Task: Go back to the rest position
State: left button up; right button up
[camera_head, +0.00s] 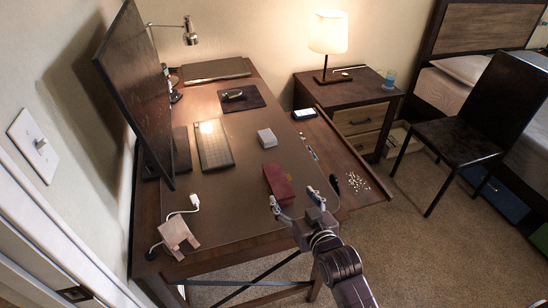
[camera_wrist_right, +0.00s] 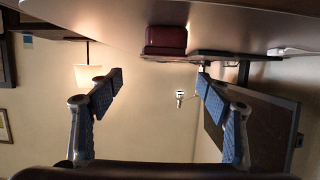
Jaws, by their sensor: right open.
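My right gripper (camera_head: 295,201) is at the front right of the desk, just in front of a dark red box (camera_head: 279,184). Its two fingers are spread apart and nothing is between them. The right wrist view is upside down; there the open fingers (camera_wrist_right: 160,82) frame bare wall, and the red box (camera_wrist_right: 165,41) is seen past the fingertips, apart from them. My left gripper is not in view.
The desk blotter (camera_head: 245,150) bears a small white box (camera_head: 267,138) and a keyboard (camera_head: 213,145). A monitor (camera_head: 135,85) stands at left. A pulled-out drawer (camera_head: 335,165) holds small white pieces (camera_head: 357,183). Open carpet (camera_head: 440,255) lies at right, before a black chair (camera_head: 475,125).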

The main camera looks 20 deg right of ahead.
jog(key=s+f+n+g, duration=0.1)
jog(key=s+f+g, duration=0.25)
jog(key=s, duration=0.55)
jog(key=s+f+g, duration=0.2)
jog(key=s+g, duration=0.2)
jog(key=s, duration=0.6)
jog(key=s+f+n+g, duration=0.1)
jog(key=s+f+g, duration=0.15)
jog(key=s, duration=0.65)
notch_tip(320, 180, down, 27)
jog(key=s+g, duration=0.2)
jog(key=s, duration=0.1)
jog(key=s+d+f+g, duration=0.1)
jog(key=s+d+f, duration=0.2)
jog(key=s+f, duration=1.2)
jog(key=shift+s+f+g+h, duration=0.25)
jog(key=shift+s+g+h, duration=0.05)
jog(key=shift+s, duration=0.6)
